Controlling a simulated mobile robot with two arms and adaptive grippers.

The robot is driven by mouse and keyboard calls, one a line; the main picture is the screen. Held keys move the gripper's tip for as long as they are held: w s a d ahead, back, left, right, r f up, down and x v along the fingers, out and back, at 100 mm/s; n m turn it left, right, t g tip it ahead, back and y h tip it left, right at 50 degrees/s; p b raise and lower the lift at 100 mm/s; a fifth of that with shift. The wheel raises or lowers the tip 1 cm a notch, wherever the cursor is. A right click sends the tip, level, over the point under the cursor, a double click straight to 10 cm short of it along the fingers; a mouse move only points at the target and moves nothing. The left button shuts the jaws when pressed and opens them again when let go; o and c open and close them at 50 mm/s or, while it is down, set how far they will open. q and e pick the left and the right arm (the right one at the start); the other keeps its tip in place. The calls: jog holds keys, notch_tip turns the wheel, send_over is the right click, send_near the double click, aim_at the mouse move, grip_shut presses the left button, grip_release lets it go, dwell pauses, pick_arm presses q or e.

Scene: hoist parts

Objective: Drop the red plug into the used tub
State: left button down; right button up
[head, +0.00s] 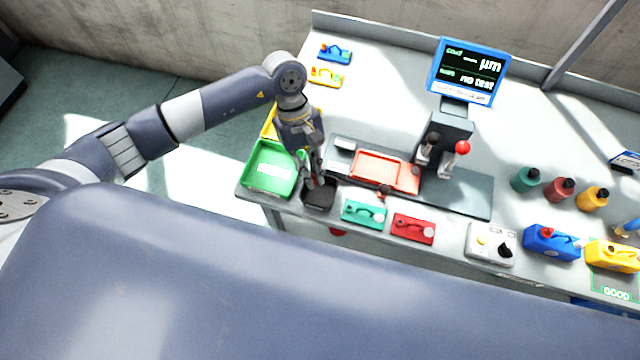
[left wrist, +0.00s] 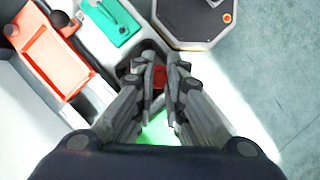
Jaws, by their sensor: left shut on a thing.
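The red plug (left wrist: 158,78) is between the fingertips of my left gripper (left wrist: 160,72) in the left wrist view. The left gripper is shut on it. In the head view my left gripper (head: 315,178) points down over a small dark tub (head: 319,200) at the table's front edge, right of the green tray. The plug cannot be made out there. In the left wrist view the fingers hide much of the tub. No label shows that it is the used tub. My right gripper is not in view.
A green tray (head: 268,170) stands left of the dark tub. A red tray (head: 375,168), a teal part (head: 364,213) and a red part (head: 413,228) lie to its right. A gauge stand (head: 447,140) and a screen (head: 468,70) stand behind.

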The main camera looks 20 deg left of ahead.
pick_arm(q)
jog(key=shift+f+b, duration=1)
jog(key=shift+f, duration=2)
jog(key=c, duration=1.6)
grip_release()
jog(key=shift+w+r, duration=0.1)
jog(key=shift+r, duration=0.1)
jog(key=v, duration=1.1)
jog(key=shift+r, duration=0.3)
